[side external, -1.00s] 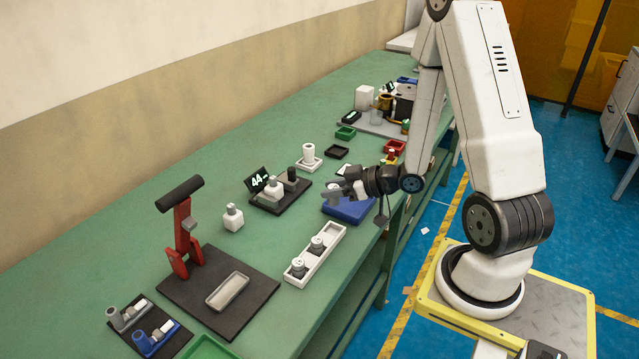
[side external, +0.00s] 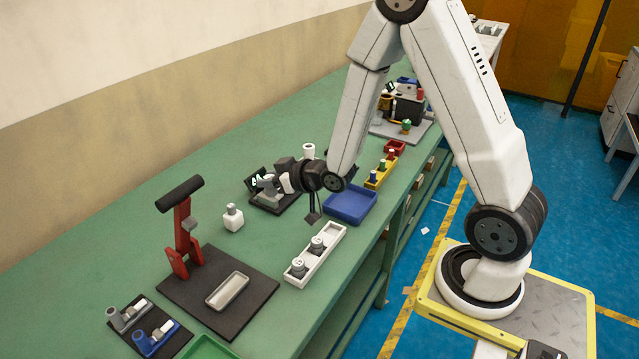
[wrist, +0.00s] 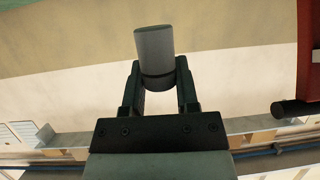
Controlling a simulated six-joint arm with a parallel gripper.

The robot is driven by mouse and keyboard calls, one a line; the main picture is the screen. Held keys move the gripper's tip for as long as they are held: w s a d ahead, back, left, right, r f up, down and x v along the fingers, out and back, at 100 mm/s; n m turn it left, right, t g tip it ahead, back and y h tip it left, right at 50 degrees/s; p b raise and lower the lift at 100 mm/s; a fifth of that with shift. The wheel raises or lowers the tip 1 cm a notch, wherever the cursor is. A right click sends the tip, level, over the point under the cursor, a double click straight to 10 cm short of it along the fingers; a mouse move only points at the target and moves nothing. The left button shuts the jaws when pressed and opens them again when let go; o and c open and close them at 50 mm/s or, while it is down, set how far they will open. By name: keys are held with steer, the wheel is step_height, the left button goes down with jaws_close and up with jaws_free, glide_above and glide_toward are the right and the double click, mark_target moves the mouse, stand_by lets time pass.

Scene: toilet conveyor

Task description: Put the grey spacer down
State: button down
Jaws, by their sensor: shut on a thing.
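In the side view the gripper is level with the dark plate (side external: 264,206) that carries a small display. It seems to be held above that plate. The arm and gripper hide much of the plate and display, and I cannot tell whether the spacer touches anything.
A blue tray (side external: 366,207) lies right of the gripper, with no object visible in it. A white rack (side external: 332,256) with capped pieces is in front. A white bottle (side external: 232,218) and a red press (side external: 184,240) stand to the left. Green bench is bare behind the press.

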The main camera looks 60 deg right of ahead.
steer(key=shift+m+h, duration=0.3)
steer(key=shift+h, duration=0.1)
steer(key=shift+w+a+r, duration=0.2)
steer(key=shift+w+a, duration=0.2)
steer(key=shift+a, duration=0.4)
steer(key=shift+w+a+r, duration=0.2)
steer(key=shift+w+a, duration=0.15)
steer(key=shift+a, duration=0.45)
steer(key=shift+w+a+r, duration=0.2)
steer(key=shift+w+a, duration=0.2)
steer(key=shift+a, duration=0.4)
steer(key=shift+d, duration=0.1)
steer(key=s+d+f+n+y, duration=0.3)
steer(key=s+d, duration=0.8)
steer(key=s, duration=0.3)
steer(key=shift+s+d+f+y, duration=0.25)
steer(key=shift+d+f+y, duration=0.05)
steer(key=shift+d+f, duration=0.1)
steer(key=shift+f, duration=0.1)
steer(key=shift+f, duration=2.8)
steer(key=shift+f, duration=0.1)
